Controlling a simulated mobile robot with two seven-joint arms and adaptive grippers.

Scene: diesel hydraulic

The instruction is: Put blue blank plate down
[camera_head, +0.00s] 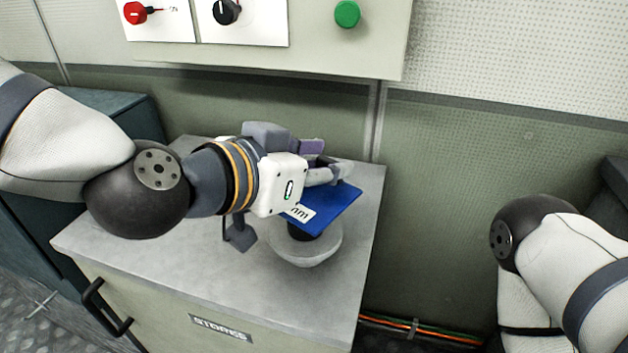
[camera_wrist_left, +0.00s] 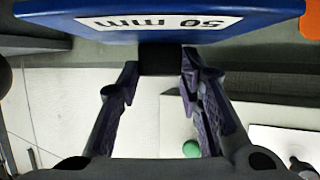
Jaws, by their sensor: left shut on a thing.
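The blue blank plate (camera_head: 340,212) is held over the grey cabinet top in the head view, with a white label on it. It also fills the top of the left wrist view (camera_wrist_left: 215,33), where the label reads "50 mm" upside down. My left gripper (camera_head: 335,175) is shut on the plate. In the left wrist view a black block (camera_wrist_left: 160,61) at the plate sits between the fingertips. Whether the plate touches anything below is hard to tell. My right arm shows at the right, but its gripper is out of view.
The cabinet (camera_head: 240,290) is labelled "STORES". A pale, round, bowl-like thing (camera_head: 305,254) sits under the plate, with something dark above it. The cabinet top's front is clear. A wall panel behind has a red knob (camera_head: 135,13), a black knob (camera_head: 226,11) and a green button (camera_head: 347,14).

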